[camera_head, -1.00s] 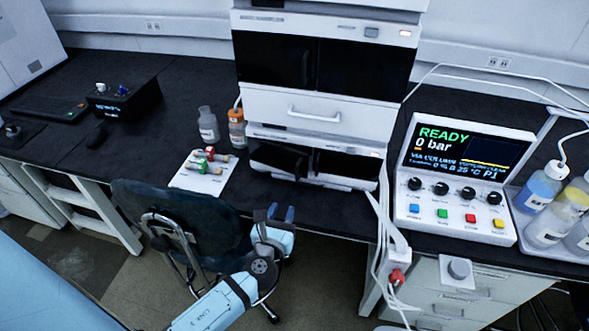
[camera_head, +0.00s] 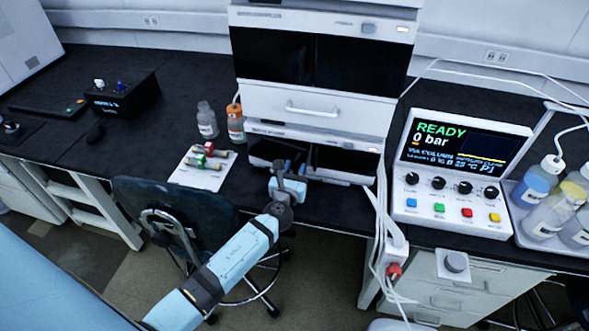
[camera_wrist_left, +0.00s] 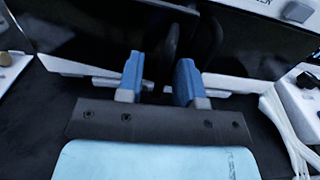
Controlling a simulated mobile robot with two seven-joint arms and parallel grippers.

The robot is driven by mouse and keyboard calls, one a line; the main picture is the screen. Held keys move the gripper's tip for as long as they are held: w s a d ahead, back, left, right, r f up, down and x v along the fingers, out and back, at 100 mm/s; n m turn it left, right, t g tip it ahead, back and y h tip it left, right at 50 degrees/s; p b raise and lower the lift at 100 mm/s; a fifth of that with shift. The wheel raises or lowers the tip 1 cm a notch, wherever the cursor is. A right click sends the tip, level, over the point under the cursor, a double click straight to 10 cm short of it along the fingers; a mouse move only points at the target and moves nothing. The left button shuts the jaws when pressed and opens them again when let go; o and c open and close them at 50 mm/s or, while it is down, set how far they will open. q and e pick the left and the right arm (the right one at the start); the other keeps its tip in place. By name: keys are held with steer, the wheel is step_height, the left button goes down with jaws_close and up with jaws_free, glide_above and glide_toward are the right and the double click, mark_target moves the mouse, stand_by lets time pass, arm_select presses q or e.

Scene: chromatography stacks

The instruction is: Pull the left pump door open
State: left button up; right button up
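The pump is the lowest unit of the white stack, with two glossy black doors. The left pump door (camera_head: 264,149) shows in the head view, partly hidden behind my left gripper (camera_head: 288,168). In the left wrist view the left door (camera_wrist_left: 85,35) fills the upper left. Two dark upright handles stand side by side; the left handle (camera_wrist_left: 170,45) reaches down between the fingertips of my left gripper (camera_wrist_left: 160,80). The blue fingers are apart, with a gap between them; contact with the handle cannot be told. My right gripper is not in view.
The right pump door (camera_head: 345,160) is beside the left one. A white tray (camera_head: 190,182) with fittings, bottles (camera_head: 236,125) and a chair (camera_head: 170,205) are to the left. White cables (camera_head: 382,215) and a control console (camera_head: 462,170) are to the right.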

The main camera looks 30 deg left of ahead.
arm_select(q)
jaws_close()
steer(key=s, duration=0.1)
steer(key=s+a, duration=0.1)
steer(key=s, duration=0.2)
steer(key=shift+s+a+p, duration=0.3)
steer(key=shift+s+p, duration=0.05)
jaws_free()
steer(key=b+v, duration=0.1)
steer(key=v, duration=1.2)
steer(key=shift+s, duration=0.4)
